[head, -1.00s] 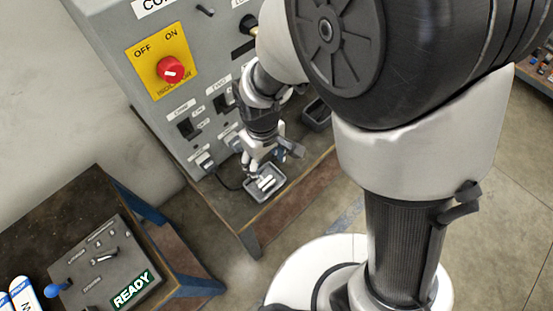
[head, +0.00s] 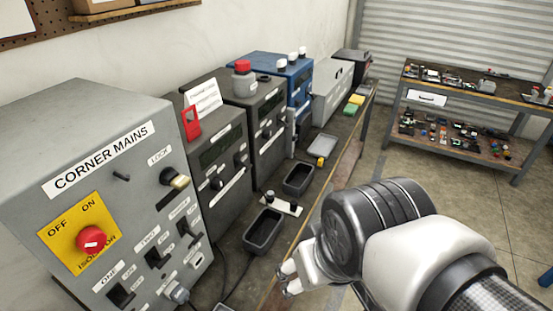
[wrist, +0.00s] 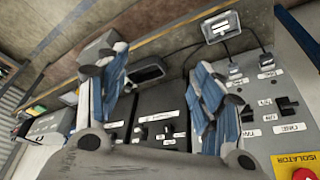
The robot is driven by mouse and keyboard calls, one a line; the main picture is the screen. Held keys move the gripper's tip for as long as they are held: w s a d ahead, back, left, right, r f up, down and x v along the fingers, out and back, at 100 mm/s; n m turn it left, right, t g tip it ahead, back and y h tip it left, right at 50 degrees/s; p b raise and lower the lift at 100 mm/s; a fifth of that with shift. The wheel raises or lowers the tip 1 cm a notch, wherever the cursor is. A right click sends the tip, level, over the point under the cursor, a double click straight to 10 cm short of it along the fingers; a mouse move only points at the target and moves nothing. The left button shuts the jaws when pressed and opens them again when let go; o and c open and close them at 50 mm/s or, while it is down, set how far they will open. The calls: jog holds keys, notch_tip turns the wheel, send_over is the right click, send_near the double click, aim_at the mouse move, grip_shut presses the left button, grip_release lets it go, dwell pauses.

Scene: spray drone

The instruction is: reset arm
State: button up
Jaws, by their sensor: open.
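My arm (head: 425,245) is folded in the lower right of the head view, in front of the bench edge. In the wrist view my gripper (wrist: 160,68) is open, its two blue-padded fingers spread wide with nothing between them. It is apart from the bench and the panels. The fingers hide part of the dark units behind.
A grey CORNER MAINS cabinet (head: 105,170) with a red isolator knob (head: 91,239) stands at the left. Dark and blue units line the bench, with black trays (head: 263,231) in front. A shelf bench (head: 470,88) stands at the back right. Open floor lies between.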

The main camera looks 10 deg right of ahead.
jog(key=shift+s+d+r+m, duration=0.3)
jog(key=shift+s+d, duration=0.1)
jog(key=shift+s, duration=0.15)
jog(key=shift+s+d+r+m, duration=0.15)
jog(key=shift+s+d+m, duration=0.2)
jog(key=shift+s, duration=0.2)
